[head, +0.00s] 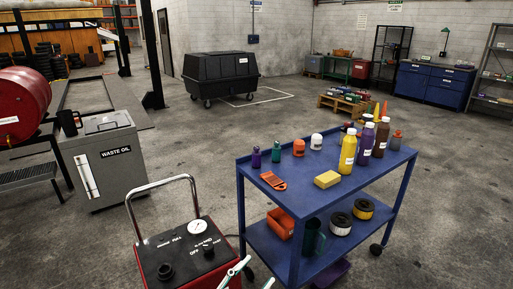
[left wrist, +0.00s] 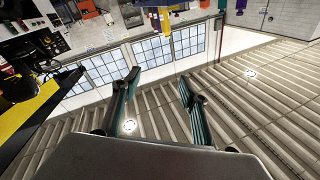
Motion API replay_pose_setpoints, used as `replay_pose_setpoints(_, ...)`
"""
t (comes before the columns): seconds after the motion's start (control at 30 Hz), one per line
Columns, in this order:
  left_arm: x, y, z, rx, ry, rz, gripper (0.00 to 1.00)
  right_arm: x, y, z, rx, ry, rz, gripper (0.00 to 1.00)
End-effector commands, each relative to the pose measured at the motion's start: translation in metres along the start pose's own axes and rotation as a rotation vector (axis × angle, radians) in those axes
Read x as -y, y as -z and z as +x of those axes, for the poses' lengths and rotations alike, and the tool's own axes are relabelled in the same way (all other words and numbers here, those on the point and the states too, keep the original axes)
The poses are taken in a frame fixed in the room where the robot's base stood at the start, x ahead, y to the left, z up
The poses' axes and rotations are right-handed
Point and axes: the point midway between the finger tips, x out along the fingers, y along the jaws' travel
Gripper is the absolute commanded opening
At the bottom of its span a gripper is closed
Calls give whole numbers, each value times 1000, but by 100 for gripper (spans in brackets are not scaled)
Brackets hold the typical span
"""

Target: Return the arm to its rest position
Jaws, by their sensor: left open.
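My left gripper (head: 254,272) shows at the bottom edge of the head view, just in front of the red machine with a gauge (head: 190,245). Only parts of its pale green fingers show there. In the left wrist view the two fingers of the left gripper (left wrist: 160,82) stand apart with nothing between them. That view is tipped and looks past the fingers at a ribbed roof (left wrist: 240,100) and a row of windows (left wrist: 150,52). My right gripper is in neither view.
A blue cart (head: 300,205) with bottles, a yellow sponge (head: 327,180) and other items stands to the right of the gripper. A grey waste oil cabinet (head: 105,165) stands at left. A black wheeled bin (head: 221,75) is farther back. Open floor lies between them.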

Motion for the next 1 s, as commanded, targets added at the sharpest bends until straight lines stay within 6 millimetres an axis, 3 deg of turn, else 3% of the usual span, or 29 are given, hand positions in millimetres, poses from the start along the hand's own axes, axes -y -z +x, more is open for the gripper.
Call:
replay_pose_setpoints(0.03, 4, -29, -23, 98, 50, -49, 44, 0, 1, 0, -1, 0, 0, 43)
replay_pose_setpoints(0.2, 10, -113, -106, 400, 167, -177, 44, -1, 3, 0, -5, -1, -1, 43)
replay_pose_setpoints(0.33, 1, -160, -174, 599, 212, -256, 44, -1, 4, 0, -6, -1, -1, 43)
replay_pose_setpoints(0.5, -14, -191, -240, 771, 234, -322, 44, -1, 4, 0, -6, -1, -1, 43)
replay_pose_setpoints(0.63, -20, -200, -263, 827, 239, -347, 44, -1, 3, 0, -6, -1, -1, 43)
replay_pose_setpoints(0.87, -21, -201, -267, 837, 238, -350, 44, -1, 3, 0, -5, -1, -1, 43)
replay_pose_setpoints(0.93, -21, -201, -267, 837, 238, -350, 28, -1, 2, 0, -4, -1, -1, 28)
replay_pose_setpoints(1.0, -21, -201, -266, 836, 238, -350, 28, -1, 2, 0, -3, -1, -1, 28)
